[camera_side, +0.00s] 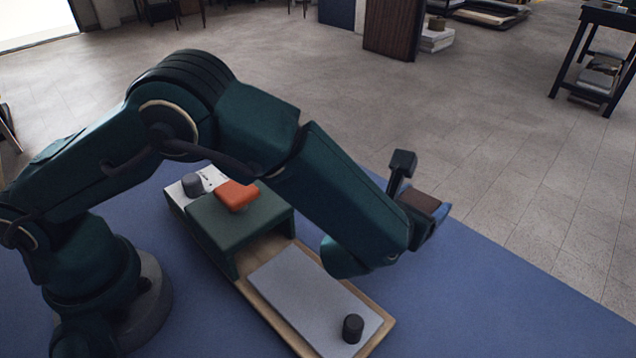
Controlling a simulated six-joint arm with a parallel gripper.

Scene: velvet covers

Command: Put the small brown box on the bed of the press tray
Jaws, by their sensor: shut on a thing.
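My gripper (424,204) is at the right, past the end of my forearm and over the blue surface. It is shut on the small brown box (418,201), whose brown face shows between the dark jaws. The box is held up, apart from the tray. The press tray (273,318) lies lower left of the gripper, with a wooden rim and a flat pale grey bed (298,297). A dark green housing (232,222) with an orange piece (237,194) on top stands at its far end. My forearm hides part of the tray's right side.
A black round knob (352,327) stands on the near end of the bed. A grey cylinder (192,184) stands at the tray's far end. The blue mat (500,310) is clear to the right. Furniture stands far back on the floor.

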